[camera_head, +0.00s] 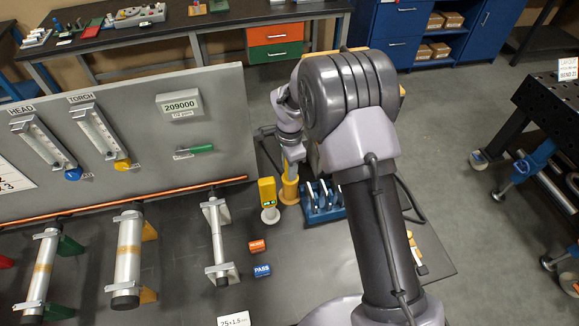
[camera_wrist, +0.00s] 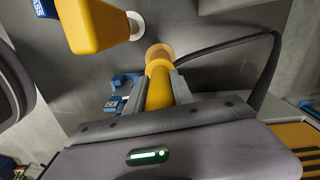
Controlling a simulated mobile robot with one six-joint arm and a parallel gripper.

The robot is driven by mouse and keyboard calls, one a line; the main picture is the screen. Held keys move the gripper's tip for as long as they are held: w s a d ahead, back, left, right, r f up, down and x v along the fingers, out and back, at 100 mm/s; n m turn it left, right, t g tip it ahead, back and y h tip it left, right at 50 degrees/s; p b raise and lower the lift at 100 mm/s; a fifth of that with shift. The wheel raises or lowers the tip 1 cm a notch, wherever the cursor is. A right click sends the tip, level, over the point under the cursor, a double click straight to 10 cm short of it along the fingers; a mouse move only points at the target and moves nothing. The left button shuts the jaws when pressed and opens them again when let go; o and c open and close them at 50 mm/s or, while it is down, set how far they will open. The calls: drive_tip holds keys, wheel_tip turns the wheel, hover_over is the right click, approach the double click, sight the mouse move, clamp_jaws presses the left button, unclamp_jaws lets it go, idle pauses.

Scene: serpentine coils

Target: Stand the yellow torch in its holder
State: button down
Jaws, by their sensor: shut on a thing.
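The yellow torch (camera_wrist: 158,82) is held between the two fingers of my gripper (camera_wrist: 160,92) in the wrist view. Its far end shows a wider tan ring (camera_wrist: 160,51), and a dark hose runs off to the right. In the head view the torch (camera_head: 289,187) looks about upright over the grey bench, below my gripper (camera_head: 292,157). I cannot tell whether its lower end touches the bench. A pale round cup (camera_head: 270,215) stands close by at lower left and also shows in the wrist view (camera_wrist: 136,25). I cannot tell for sure whether it is the holder.
A yellow box (camera_head: 267,192) with a green display stands just left of the torch. A blue rack (camera_head: 324,209) with several tools is just right. A grey panel (camera_head: 225,120) rises at the left.

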drive_tip(key=c, duration=1)
unclamp_jaws()
